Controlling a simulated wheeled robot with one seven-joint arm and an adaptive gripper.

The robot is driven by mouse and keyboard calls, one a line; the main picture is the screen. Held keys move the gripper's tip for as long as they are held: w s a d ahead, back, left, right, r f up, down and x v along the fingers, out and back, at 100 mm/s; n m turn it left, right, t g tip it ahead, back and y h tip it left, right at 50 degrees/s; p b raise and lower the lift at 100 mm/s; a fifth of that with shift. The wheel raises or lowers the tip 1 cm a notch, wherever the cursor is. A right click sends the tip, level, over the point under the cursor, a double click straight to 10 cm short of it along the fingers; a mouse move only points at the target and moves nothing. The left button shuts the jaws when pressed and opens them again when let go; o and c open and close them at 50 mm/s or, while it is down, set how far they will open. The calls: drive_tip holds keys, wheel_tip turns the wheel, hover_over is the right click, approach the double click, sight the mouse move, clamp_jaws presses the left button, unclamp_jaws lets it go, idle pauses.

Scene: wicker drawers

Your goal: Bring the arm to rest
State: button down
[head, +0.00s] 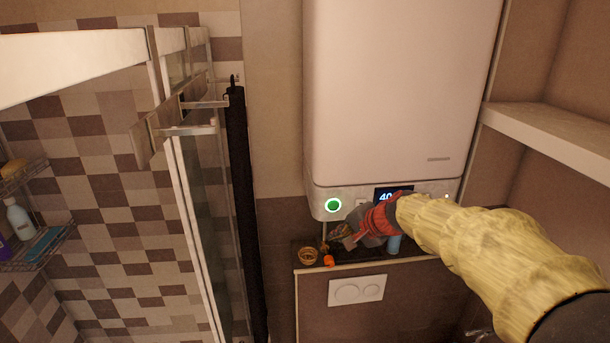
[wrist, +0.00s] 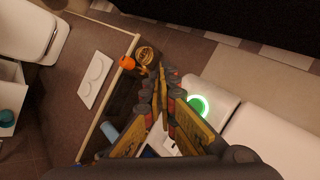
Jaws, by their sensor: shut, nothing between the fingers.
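My arm, in a yellow sleeve, reaches in from the lower right of the head view. My gripper (head: 347,241) is at its end, in front of the lower edge of the white boiler (head: 400,90) and above the dark ledge. In the wrist view my gripper (wrist: 162,75) shows with its fingers together and nothing between them. The fingers point toward the ledge, near a round amber item (wrist: 146,56). A ring-lit green button (head: 333,205) is on the boiler panel left of the gripper. The arm hides part of the panel and its display (head: 388,194).
The ledge (head: 298,247) holds the amber item (head: 308,254), a small orange thing (head: 328,260) and a blue item (head: 394,244). A flush plate (head: 357,290) is below. A glass shower door (head: 200,220) stands left; a shelf (head: 550,135) juts out at right.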

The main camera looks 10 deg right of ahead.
drive_tip(key=s+f+n+g+h+b, duration=0.1)
drive_tip(key=s+f+n+b, duration=0.2)
drive_tip(key=s+f+b, duration=0.5)
drive_tip(key=s+f+n+h+b, duration=0.1)
drive_tip(key=s+f+n+b, duration=0.2)
drive_tip(key=s+f+b, duration=0.6)
drive_tip(key=s+d+f+n+g+h+b, duration=0.1)
drive_tip(key=s+f+n+b, duration=0.3)
drive_tip(key=s, duration=1.4)
wheel_tip(320, 180, down, 5)
drive_tip(key=h+b, duration=0.1)
drive_tip(key=b, duration=0.3)
drive_tip(key=shift+s+g+b, duration=0.3)
drive_tip(key=shift+s, duration=0.05)
drive_tip(key=shift+d, duration=0.15)
